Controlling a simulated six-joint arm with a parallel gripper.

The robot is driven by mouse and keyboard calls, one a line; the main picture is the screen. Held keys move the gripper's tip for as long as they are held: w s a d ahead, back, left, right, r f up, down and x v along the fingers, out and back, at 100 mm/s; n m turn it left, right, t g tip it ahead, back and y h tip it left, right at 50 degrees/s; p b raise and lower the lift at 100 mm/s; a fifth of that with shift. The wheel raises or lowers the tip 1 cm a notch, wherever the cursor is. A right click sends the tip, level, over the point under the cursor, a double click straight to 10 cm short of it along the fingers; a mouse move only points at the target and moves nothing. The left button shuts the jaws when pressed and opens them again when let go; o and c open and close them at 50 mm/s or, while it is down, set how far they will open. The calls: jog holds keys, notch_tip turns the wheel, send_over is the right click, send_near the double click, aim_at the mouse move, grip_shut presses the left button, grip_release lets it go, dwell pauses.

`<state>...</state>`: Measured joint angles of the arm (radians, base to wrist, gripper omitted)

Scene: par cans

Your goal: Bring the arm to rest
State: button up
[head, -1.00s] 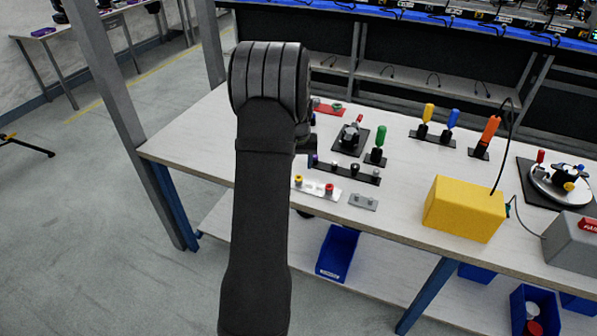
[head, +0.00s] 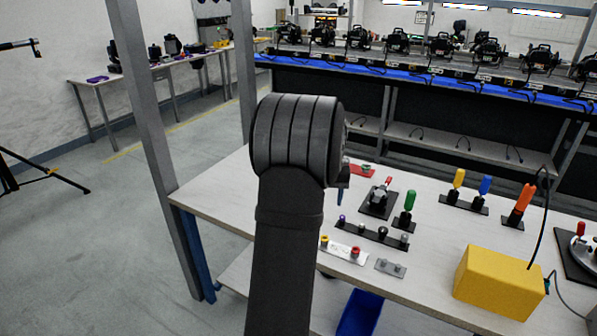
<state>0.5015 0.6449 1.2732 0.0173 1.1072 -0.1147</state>
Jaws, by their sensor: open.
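My arm rises from the bottom centre of the head view, its dark rounded joint in front of the workbench's left part. My gripper is hidden behind that joint. A small dark piece shows just right of the joint, but I cannot tell what it belongs to. No object is visibly held.
The workbench (head: 222,206) carries a yellow box (head: 498,283), a white strip (head: 345,250), a grey plate (head: 391,267) and several colored-handled tools, including a green one (head: 408,202). A metal post (head: 150,150) stands at its left. A blue bin (head: 360,314) sits below.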

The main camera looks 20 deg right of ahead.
jog(key=f, duration=0.5)
jog(key=w+f, duration=0.1)
jog(key=f, duration=0.5)
jog(key=w+f, duration=0.1)
jog(key=f, duration=0.5)
jog(key=shift+d, duration=0.35)
jog(key=shift+r, duration=0.1)
jog(key=shift+r, duration=0.1)
notch_tip(320, 180, up, 16)
jog(key=s, duration=0.2)
jog(key=f, duration=0.5)
jog(key=w+f, duration=0.1)
jog(key=f, duration=0.5)
jog(key=w+f, duration=0.1)
jog(key=f, duration=0.4)
jog(key=shift+f, duration=0.35)
jog(key=r, duration=0.4)
jog(key=d+r, duration=0.1)
jog(key=r, duration=0.1)
jog(key=shift+s+r, duration=0.25)
jog(key=shift+s, duration=0.1)
jog(key=s+d+r+m, duration=0.2)
jog(key=s+d, duration=0.7)
jog(key=s, duration=0.5)
jog(key=s+d+r+m, duration=0.2)
jog(key=s+d+r, duration=0.1)
jog(key=s+d, duration=0.7)
jog(key=s, duration=0.4)
